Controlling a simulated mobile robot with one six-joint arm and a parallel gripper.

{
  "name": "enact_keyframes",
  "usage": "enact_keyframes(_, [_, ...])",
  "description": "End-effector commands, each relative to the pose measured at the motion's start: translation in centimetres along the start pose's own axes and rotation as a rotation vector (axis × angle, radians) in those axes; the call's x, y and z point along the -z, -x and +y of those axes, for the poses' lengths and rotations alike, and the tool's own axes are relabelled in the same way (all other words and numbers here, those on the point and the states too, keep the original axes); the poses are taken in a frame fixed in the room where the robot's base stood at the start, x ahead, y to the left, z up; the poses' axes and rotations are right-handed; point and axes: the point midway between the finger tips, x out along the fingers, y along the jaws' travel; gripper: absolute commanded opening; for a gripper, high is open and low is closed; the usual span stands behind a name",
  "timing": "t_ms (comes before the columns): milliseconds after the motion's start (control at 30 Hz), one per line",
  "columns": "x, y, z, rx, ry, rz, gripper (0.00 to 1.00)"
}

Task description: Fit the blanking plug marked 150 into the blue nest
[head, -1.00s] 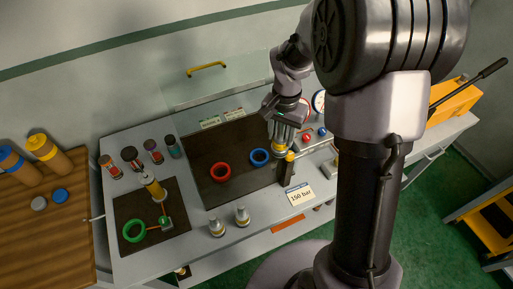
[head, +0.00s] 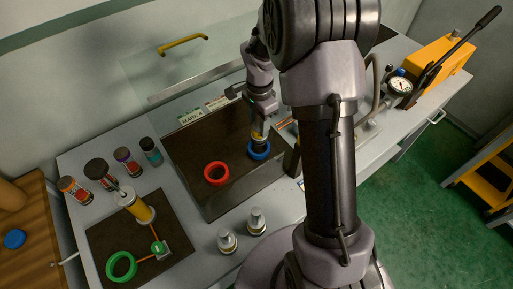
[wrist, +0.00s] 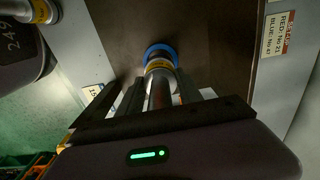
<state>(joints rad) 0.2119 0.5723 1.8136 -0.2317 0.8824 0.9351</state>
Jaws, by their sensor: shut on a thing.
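My gripper (head: 258,125) is shut on a plug, a metal cylinder with a yellow band (wrist: 160,66). The plug stands roughly upright at the blue nest (head: 260,150), a blue ring on the dark board. In the wrist view the plug's far end lies within the outline of the blue nest (wrist: 160,48). I cannot tell whether it is inside the ring or just above it. No 150 marking is legible on the held plug.
A red ring (head: 216,173) lies left of the blue one on the board. Two silver plugs (head: 227,240) (head: 256,221) stand in front. A green ring (head: 121,267) and a yellow cylinder (head: 134,206) are on the left mat. A dark block (head: 292,160) stands close right.

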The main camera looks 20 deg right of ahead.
Motion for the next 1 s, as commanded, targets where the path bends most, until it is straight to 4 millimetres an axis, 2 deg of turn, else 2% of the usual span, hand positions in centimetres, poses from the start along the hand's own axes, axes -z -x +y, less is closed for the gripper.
enact_keyframes(33, [0.0, -1.3, 0.0, 0.0, 0.0, 0.0, 0.0])
enact_keyframes(167, [0.0, -3.0, 0.0, 0.001, 0.0, 0.001, 0.0])
enact_keyframes(333, [0.0, -6.1, 0.0, 0.0, 0.001, 0.0, 0.0])
enact_keyframes(667, [0.0, -6.6, -0.1, 0.002, 0.001, 0.001, 0.0])
enact_keyframes(700, [0.0, -6.6, -0.1, 0.002, 0.001, 0.001, 0.44])
enact_keyframes(800, [0.0, -6.5, -0.1, 0.002, 0.001, 0.001, 0.64])
enact_keyframes(1000, [0.0, -6.5, -0.1, 0.002, 0.001, 0.001, 0.64])
